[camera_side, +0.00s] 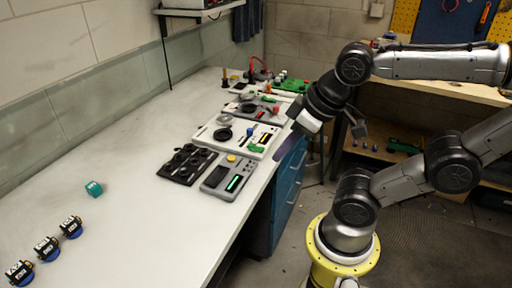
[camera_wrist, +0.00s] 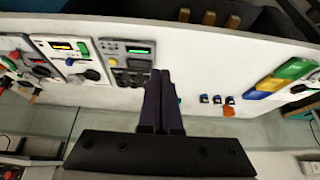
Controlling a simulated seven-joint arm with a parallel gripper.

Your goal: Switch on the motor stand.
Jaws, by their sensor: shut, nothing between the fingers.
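My gripper (camera_side: 280,156) is shut and empty, its dark fingers pointing down and left near the bench's front edge, beside the white panel. In the wrist view its fingertips (camera_wrist: 160,73) lie together, just beside the grey device in the picture. The white panel (camera_side: 205,136) carries a round black part, a lit yellow display, a green part and a blue knob; it also shows in the wrist view (camera_wrist: 75,62). Behind it is a grey panel (camera_side: 234,107) with a red display. I cannot tell for certain which panel is the motor stand, nor its switch position.
A grey device (camera_side: 213,181) with a yellow button and green display sits beside a black tray (camera_side: 172,172) with round parts. The bench (camera_side: 140,215) is clear between.

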